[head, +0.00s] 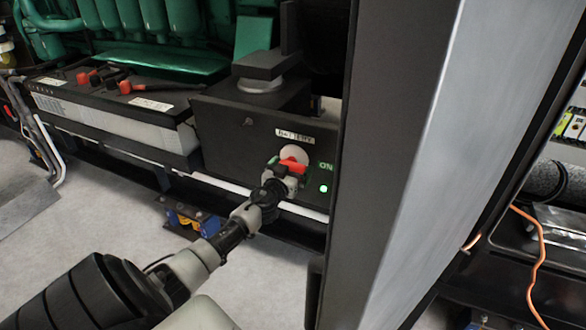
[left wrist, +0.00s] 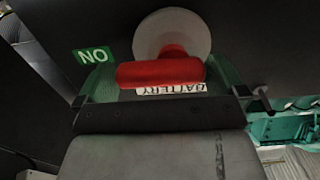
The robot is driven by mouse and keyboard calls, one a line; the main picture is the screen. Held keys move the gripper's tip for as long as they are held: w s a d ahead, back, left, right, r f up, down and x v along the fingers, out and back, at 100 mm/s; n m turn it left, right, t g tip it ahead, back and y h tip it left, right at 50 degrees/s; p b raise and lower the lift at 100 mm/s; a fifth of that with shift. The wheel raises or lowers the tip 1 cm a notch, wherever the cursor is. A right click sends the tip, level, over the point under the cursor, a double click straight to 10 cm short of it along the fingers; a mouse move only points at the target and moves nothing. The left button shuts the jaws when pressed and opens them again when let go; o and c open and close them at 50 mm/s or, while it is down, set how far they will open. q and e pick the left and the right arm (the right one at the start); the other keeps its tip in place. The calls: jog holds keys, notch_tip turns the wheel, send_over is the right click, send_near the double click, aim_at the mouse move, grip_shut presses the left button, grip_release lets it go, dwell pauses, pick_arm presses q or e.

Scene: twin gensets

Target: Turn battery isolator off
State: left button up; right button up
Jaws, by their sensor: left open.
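The battery isolator has a red handle (head: 293,163) on a pale round plate (head: 290,152), mounted on a dark panel (head: 230,135). A BATTERY label (head: 293,136) is above it, and a green ON sign (head: 326,167) and a lit green lamp (head: 323,188) are to its right. My left gripper (head: 287,168) is open at the handle. In the left wrist view the red handle (left wrist: 160,72) lies crosswise between the two fingers (left wrist: 165,88), with the pale plate (left wrist: 172,36) behind it. I cannot tell whether the fingers touch it. My right gripper is not in view.
A grey-black battery box (head: 110,115) with red terminals stands left of the panel, below a green engine (head: 150,20). A wide dark and grey post (head: 400,150) blocks the right side. An orange cable (head: 538,250) hangs at far right. Grey floor lies open at left.

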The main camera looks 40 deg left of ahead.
pick_arm(q)
jog(key=shift+w+a, duration=0.15)
jog(key=shift+w, duration=0.25)
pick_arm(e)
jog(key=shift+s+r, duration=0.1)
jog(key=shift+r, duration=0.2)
pick_arm(q)
jog(key=c, duration=0.6)
jog(key=shift+o, duration=0.2)
